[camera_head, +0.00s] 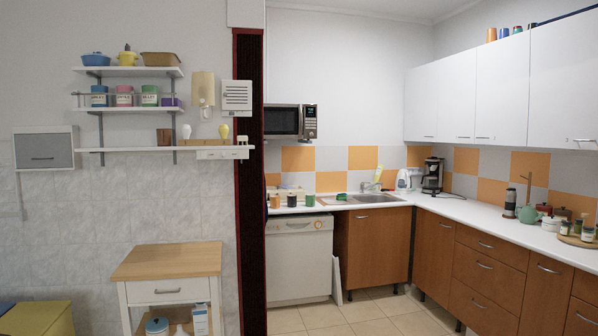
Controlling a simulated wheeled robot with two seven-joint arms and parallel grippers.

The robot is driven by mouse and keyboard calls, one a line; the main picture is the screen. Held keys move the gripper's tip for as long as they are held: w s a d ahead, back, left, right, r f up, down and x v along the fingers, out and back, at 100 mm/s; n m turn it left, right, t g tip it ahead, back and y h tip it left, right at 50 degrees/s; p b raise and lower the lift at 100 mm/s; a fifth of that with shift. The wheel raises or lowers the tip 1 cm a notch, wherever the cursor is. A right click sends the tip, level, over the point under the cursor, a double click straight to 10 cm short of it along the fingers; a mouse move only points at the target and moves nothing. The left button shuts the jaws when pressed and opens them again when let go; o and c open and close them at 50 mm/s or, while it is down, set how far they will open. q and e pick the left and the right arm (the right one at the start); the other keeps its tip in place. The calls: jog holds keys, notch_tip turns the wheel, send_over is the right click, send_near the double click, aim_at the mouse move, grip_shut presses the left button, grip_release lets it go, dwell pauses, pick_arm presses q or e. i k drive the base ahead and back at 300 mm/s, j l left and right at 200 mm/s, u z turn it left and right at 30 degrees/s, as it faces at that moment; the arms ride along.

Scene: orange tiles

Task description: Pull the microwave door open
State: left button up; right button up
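The microwave (290,121) is mounted on the wall in the kitchen recess, left of centre in the head view. It has a dark door front and a silver control panel on its right side. Its left part is hidden behind the dark red-edged pillar. The door looks shut. Neither of my grippers shows in the view.
A white dishwasher (300,258) stands below the microwave, under the white counter (470,212). A wooden-topped cart (170,260) stands left of the pillar (249,180). Wall shelves (130,110) hang at left. The tiled floor (370,312) between dishwasher and drawers is clear.

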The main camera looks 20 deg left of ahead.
aim_at(298, 110)
jog(key=i, duration=4.3)
jog(key=i+u, duration=0.2)
jog(key=i, duration=0.35)
jog(key=i+l+u, duration=0.2)
jog(key=i, duration=0.35)
jog(key=i+l+u, duration=0.15)
jog(key=i, duration=0.35)
jog(key=i+l+u, duration=0.7)
jog(key=i, duration=0.2)
